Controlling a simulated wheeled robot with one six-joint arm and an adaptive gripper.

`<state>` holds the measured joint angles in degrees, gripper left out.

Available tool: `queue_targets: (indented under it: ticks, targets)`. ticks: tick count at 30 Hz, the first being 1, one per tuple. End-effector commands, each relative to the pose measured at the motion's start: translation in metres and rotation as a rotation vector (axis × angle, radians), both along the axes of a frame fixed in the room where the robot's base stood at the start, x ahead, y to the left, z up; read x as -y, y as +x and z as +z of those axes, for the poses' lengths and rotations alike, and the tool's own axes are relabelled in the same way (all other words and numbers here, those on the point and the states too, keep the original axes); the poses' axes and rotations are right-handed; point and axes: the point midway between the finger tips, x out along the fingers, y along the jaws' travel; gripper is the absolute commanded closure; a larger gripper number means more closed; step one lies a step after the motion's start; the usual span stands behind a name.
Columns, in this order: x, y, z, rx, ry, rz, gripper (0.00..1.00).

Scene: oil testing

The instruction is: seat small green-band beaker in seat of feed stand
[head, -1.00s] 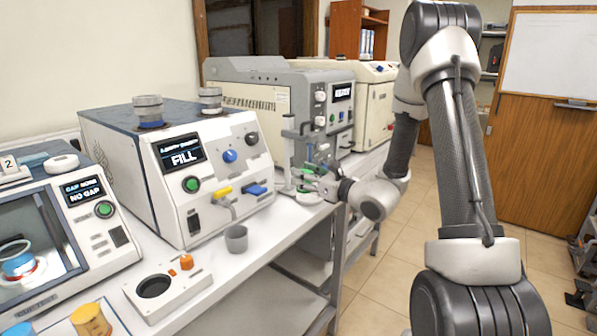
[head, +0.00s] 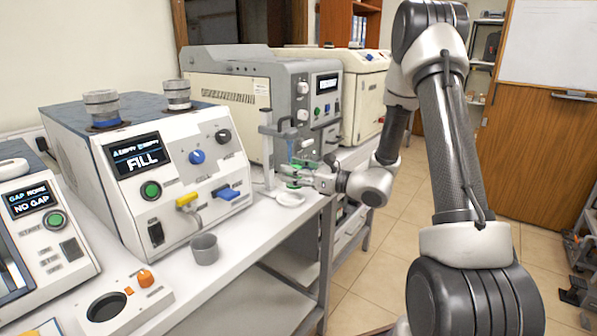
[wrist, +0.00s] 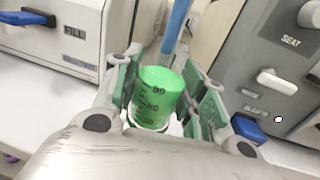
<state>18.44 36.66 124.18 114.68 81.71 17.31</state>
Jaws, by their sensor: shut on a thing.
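The small green-band beaker (wrist: 158,92) is upright between the fingers of my gripper (wrist: 160,108) in the wrist view; its green side carries dark graduation marks. My gripper also shows in the head view (head: 306,178), shut on the beaker, whose green is small and partly covered there. The feed stand (head: 267,152) has a pale upright post, a top arm and a white round base (head: 290,198). The gripper is right beside the stand, near its blue rod (wrist: 176,28). I cannot tell whether the beaker touches the seat.
The FILL machine (head: 150,170), with yellow and blue levers, stands left of the stand. A grey cup (head: 204,249) sits on the bench before it. A grey machine with SEAT controls (wrist: 265,60) stands close behind.

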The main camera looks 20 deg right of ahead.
Motion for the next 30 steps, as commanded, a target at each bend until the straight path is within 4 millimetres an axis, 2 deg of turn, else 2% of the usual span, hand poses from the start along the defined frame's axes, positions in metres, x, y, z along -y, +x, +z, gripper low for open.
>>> queue_targets:
  ticks: [11, 24, 30]
  targets:
    - [-0.006, -0.001, 0.003, 0.0, 0.0, 0.141, 0.86]
    - [-0.006, -0.002, -0.029, -0.002, 0.001, 0.147, 0.86]
    - [-0.006, -0.002, -0.033, -0.001, 0.001, 0.146, 0.86]
